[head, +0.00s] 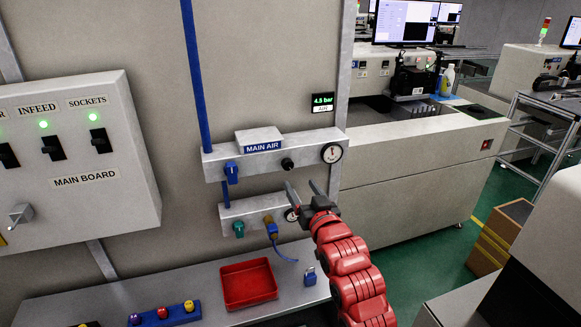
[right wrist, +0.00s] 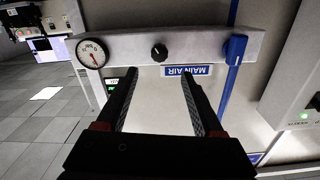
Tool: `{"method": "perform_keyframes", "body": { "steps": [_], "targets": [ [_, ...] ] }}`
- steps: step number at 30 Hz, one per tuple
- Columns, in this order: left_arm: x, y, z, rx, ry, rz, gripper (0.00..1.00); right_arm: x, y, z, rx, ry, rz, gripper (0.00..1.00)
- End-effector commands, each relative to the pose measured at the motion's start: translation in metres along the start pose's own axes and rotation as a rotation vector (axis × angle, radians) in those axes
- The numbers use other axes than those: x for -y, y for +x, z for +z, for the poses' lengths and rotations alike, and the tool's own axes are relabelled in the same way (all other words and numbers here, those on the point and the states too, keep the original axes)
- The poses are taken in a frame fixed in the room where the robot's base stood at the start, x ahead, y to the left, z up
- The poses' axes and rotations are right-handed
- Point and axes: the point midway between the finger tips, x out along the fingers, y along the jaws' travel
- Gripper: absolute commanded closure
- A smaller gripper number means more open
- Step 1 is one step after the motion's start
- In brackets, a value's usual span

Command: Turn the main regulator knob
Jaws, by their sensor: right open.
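The main regulator knob (head: 288,164) is a small round black knob on the grey main air bar (head: 263,156), between the blue valve handle (head: 231,171) and the round gauge (head: 331,153). In the right wrist view the knob (right wrist: 159,52) shows upside down with the bar, just beyond the fingertips and roughly centred between them. My right gripper (head: 302,186) is open and empty, in front of the panel and below the knob in the head view. Its two fingers also show in the right wrist view (right wrist: 158,73), apart from the knob. My left gripper is not in view.
A green readout (head: 322,102) shows 4.5 bar. A lower bar (head: 255,211) carries a green knob (head: 239,229) and a fitting with a blue hose. A red tray (head: 248,284) and a padlock (head: 309,277) rest on the shelf below. The switch board (head: 85,160) stands left.

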Motion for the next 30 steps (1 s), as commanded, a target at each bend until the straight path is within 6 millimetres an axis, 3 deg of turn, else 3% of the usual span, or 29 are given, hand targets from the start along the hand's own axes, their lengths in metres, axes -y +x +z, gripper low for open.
{"method": "perform_keyframes", "body": {
  "steps": [9, 15, 21, 30],
  "targets": [
    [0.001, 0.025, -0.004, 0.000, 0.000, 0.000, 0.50, 0.001, 0.055, -0.004, 0.002, 0.000, 0.001, 0.31],
    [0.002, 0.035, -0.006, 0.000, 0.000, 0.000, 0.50, 0.000, 0.079, -0.002, 0.001, -0.001, 0.000, 0.31],
    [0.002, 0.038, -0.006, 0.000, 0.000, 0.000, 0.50, 0.000, 0.091, -0.002, -0.001, 0.000, 0.001, 0.31],
    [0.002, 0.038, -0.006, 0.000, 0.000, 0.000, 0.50, -0.001, 0.093, 0.000, -0.002, 0.000, 0.001, 0.31]
  ]
}}
